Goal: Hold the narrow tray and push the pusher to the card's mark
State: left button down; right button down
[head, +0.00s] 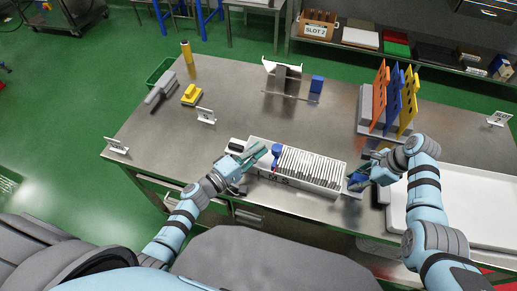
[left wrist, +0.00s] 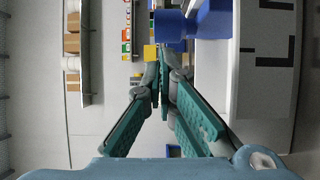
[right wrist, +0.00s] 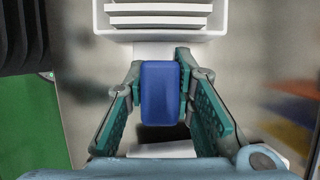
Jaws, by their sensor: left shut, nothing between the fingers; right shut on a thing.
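The narrow white tray (head: 322,187) lies near the table's front edge with a row of thin white packets (head: 310,166) in it. Dark letters and marks show along its left front part. The blue pusher (head: 276,150) stands at the left end of the row; it also shows in the left wrist view (left wrist: 212,20). My left gripper (head: 264,150) is shut and empty, just left of the pusher; I cannot tell whether it touches. My right gripper (head: 358,179) is shut on a blue handle (right wrist: 161,93) at the tray's right end.
A rack with orange, blue and yellow boards (head: 394,98) stands at the back right. A white tray (head: 465,210) lies at the right. A metal stand (head: 288,77), a blue block (head: 317,84) and a yellow block (head: 191,95) stand further back. The middle is mostly clear.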

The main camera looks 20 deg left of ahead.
pick_arm(q)
jog(key=shift+d, duration=0.25)
